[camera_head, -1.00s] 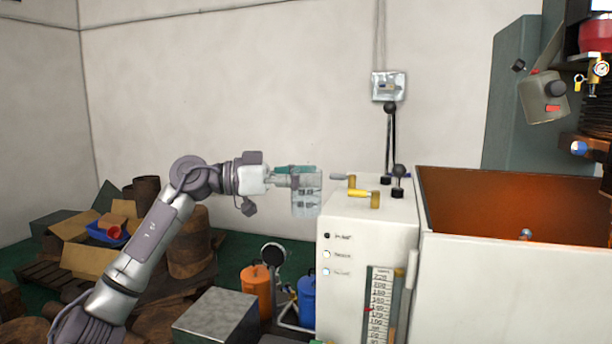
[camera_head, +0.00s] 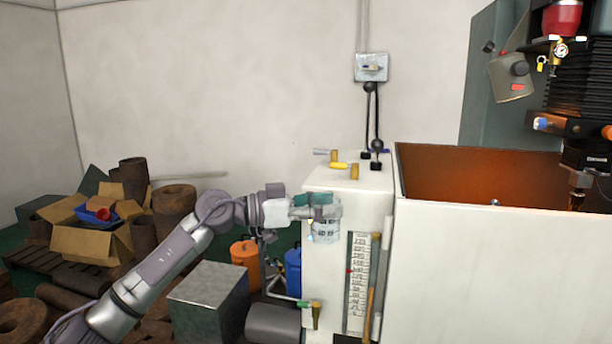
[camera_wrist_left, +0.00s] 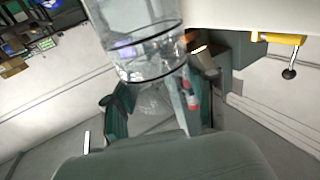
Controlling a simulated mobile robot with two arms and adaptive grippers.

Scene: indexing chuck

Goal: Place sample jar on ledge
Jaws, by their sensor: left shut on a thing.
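The sample jar (camera_head: 325,232) is clear, with dark markings on its side. My left gripper (camera_head: 318,209) is shut on it. In the head view the jar appears in front of the upper left of the white cabinet's front face, roughly upright. The jar (camera_wrist_left: 150,55) also fills the upper middle of the left wrist view, between the dark green fingers of the gripper (camera_wrist_left: 155,105). The cabinet's flat top (camera_head: 325,178) is the ledge-like surface nearest the jar; I cannot tell whether it is the named ledge. My right gripper is not in view.
Yellow-handled valves (camera_head: 340,166) and black-knobbed levers (camera_head: 376,147) stand on the cabinet top. A brown-lined open enclosure (camera_head: 470,180) lies to the right. Orange (camera_head: 245,258) and blue (camera_head: 293,268) canisters and a grey metal box (camera_head: 209,297) stand below the arm.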

